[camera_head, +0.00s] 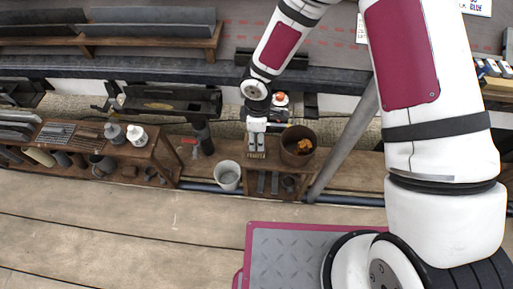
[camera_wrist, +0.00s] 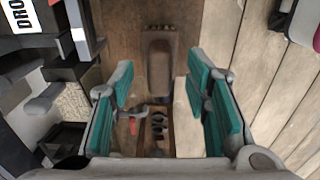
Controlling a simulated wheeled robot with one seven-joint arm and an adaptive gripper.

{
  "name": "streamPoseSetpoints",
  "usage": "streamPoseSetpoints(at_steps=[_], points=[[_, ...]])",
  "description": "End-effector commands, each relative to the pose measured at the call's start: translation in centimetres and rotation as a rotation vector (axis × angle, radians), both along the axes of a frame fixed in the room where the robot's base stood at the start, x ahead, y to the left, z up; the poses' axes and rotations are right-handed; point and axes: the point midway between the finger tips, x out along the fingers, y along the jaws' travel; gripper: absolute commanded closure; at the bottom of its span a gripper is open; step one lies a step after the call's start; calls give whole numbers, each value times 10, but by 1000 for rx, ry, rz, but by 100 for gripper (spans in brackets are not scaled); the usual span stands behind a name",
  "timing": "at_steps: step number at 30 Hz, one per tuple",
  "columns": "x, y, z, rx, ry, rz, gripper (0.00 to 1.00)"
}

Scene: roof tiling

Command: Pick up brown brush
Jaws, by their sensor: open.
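An elongated brown block-like thing, which looks like the brown brush (camera_wrist: 160,58), lies on a wooden board in the wrist view. It is at the upper middle, just beyond my fingertips and near the middle of the gap. My gripper (camera_wrist: 162,88) is open, with teal pads on both sides and nothing held between them. In the head view my gripper (camera_head: 256,154) points down over the small wooden stand, beside a brown pot. I cannot clearly make out the brush there, as my gripper covers that spot.
The brown pot (camera_head: 298,146) with an orange thing inside stands close right of my gripper. A grey bucket (camera_head: 228,176) stands lower left. A wooden shelf (camera_head: 164,160) with bottles is farther left. A slanted grey post (camera_head: 345,145) rises at the right.

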Motion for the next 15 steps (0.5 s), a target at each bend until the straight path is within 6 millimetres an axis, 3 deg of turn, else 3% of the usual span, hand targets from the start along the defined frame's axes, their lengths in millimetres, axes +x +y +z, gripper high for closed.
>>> streamPoseSetpoints(at_steps=[6,15], points=[[0,3,-33,-1,1,-1,57],[1,3,-36,0,0,-2,59]])
